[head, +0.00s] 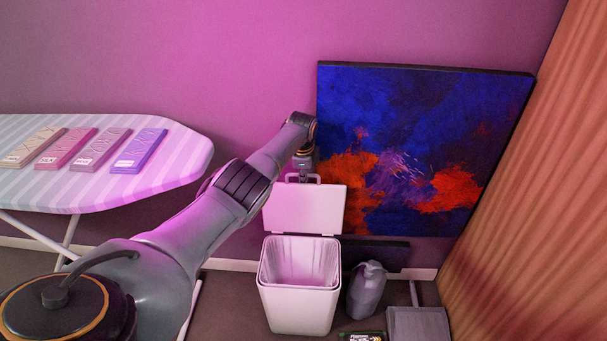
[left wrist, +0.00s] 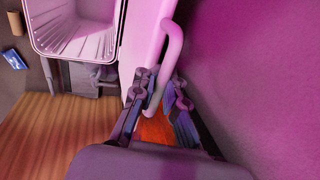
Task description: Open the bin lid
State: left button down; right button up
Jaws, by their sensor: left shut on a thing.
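The white bin (head: 298,312) stands on the floor near the wall, its inside and liner visible. Its lid (head: 305,209) stands up at the back of the bin, raised to about upright. A handle (head: 317,179) sits at the lid's top edge. My left gripper (head: 303,173) is at the lid's top, shut on the handle. In the left wrist view, the handle (left wrist: 172,45) runs between the fingers of my left gripper (left wrist: 160,92), beside the lid (left wrist: 133,40) and the open bin (left wrist: 78,42). My right gripper is not in view.
An ironing board (head: 75,192) with several boxes on it stands at the left. A blue and red painting (head: 430,120) leans on the wall behind the bin. A grey jug (head: 367,290) and a dustpan (head: 418,325) stand right of the bin, before an orange curtain (head: 535,200).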

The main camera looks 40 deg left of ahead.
pick_arm(q)
jog(key=shift+w+a+r, duration=0.1)
jog(key=shift+w+r, duration=0.1)
jog(key=shift+r, duration=0.15)
jog(key=c, duration=1.4)
grip_release()
jog(key=shift+s, duration=0.15)
jog(key=shift+c, duration=0.2)
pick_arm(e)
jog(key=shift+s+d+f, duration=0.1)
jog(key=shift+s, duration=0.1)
pick_arm(q)
jog(key=shift+f, duration=0.15)
jog(key=v, duration=1.2)
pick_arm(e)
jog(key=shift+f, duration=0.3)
pick_arm(q)
jog(key=shift+s, duration=0.1)
